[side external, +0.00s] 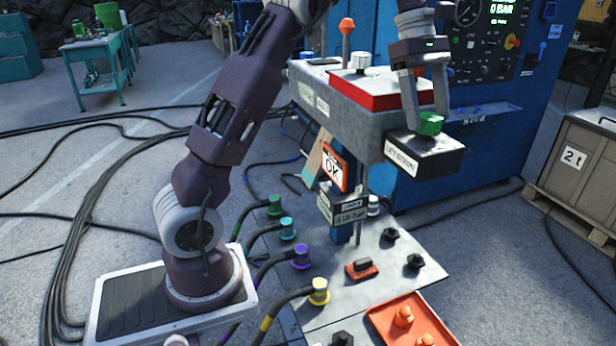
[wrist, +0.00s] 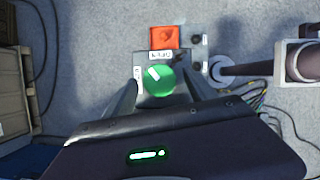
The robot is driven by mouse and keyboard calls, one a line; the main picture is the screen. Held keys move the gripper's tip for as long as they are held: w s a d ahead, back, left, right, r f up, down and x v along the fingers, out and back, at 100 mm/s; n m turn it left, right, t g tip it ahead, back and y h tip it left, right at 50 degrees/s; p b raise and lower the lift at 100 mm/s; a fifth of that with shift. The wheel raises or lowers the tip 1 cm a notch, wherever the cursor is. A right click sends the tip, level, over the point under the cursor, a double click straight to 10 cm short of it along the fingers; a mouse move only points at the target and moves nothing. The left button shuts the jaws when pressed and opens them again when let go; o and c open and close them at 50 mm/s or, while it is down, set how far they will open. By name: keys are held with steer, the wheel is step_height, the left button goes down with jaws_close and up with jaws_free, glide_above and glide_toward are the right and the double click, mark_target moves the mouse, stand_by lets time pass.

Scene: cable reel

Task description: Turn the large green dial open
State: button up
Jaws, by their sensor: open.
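The green dial (side external: 431,124) sits on top of a dark box with a white label (side external: 401,160), at the front end of a grey housing. My gripper (side external: 427,117) is open and points down, with one finger on each side of the dial. In the wrist view the round green dial (wrist: 160,81), with a pale mark on it, lies between the two fingers of my gripper (wrist: 160,92). A gap shows on both sides there. I cannot tell whether either finger touches it.
A blue cabinet (side external: 490,150) stands behind. Below are coloured cable plugs (side external: 318,290) and an orange tray (side external: 378,318). Cables cover the floor.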

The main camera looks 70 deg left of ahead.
steer(key=n, duration=0.2)
steer(key=n+t, duration=0.1)
steer(key=shift+s+d+n+y, duration=0.2)
steer(key=shift+n+y, duration=0.1)
steer(key=shift+n, duration=0.1)
steer(key=shift+a+r+n+t, duration=0.2)
steer(key=shift+r+n+t, duration=0.25)
steer(key=shift+n, duration=0.35)
steer(key=v, duration=0.6)
steer(key=s+d+m, duration=0.5)
steer(key=s+m, duration=0.2)
steer(key=s, duration=0.2)
steer(key=s+d+f+m+t+y, duration=0.1)
steer(key=s+d+f+m+y, duration=0.1)
steer(key=s+f+m, duration=0.3)
steer(key=s+d+f+m+t+y, duration=0.1)
steer(key=s+d+f+m, duration=0.3)
steer(key=s+m, duration=0.8)
steer(key=shift+s+f+t+y, duration=0.25)
steer(key=shift+f+t+y, duration=0.15)
steer(key=shift+f, duration=0.2)
steer(key=shift+f, duration=0.1)
